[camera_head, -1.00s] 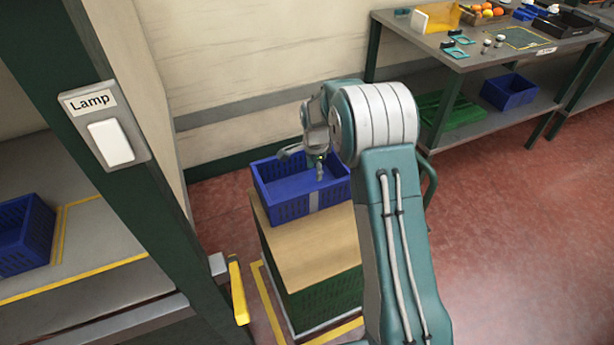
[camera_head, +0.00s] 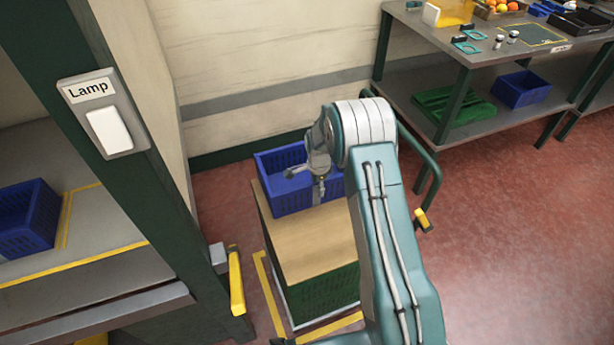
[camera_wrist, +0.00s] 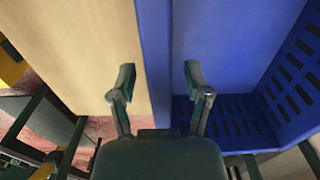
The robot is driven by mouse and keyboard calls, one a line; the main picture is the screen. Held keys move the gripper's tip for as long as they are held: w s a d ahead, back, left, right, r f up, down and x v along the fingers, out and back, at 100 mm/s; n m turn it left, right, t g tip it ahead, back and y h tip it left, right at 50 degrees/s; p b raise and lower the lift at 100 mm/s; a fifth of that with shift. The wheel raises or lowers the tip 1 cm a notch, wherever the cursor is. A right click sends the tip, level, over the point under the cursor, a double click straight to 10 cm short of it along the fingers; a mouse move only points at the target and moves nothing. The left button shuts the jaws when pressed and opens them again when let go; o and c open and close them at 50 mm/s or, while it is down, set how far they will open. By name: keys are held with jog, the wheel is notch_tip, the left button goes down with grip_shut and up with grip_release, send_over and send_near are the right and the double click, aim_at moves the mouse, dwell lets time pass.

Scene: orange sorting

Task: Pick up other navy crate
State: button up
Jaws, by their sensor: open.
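A navy crate (camera_head: 287,201) stands on a wooden-topped stack (camera_head: 307,245) in the middle of the head view. In the wrist view its wall (camera_wrist: 154,60) runs between my open fingers, with the crate's inside on the right and the wooden top on the left. My gripper (camera_head: 305,183) is at the crate's near side, and it also shows in the wrist view (camera_wrist: 160,75). One finger is over the inside and one is outside. I cannot tell whether either touches the wall. A second navy crate (camera_head: 28,232) sits on the left shelf.
A third navy crate (camera_head: 521,88) stands on the lower shelf of the right-hand table, beside a green crate (camera_head: 452,110). A green post with a lamp switch (camera_head: 109,130) stands left of the stack. The red floor (camera_head: 520,240) at the right is clear.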

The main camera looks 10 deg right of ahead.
jog(key=shift+a+f, duration=0.25)
jog(key=shift+f, duration=0.35)
jog(key=shift+a, duration=0.25)
jog(key=shift+d, duration=0.2)
jog(key=c, duration=0.7)
jog(key=shift+d, duration=0.2)
grip_shut()
jog(key=shift+a, duration=0.1)
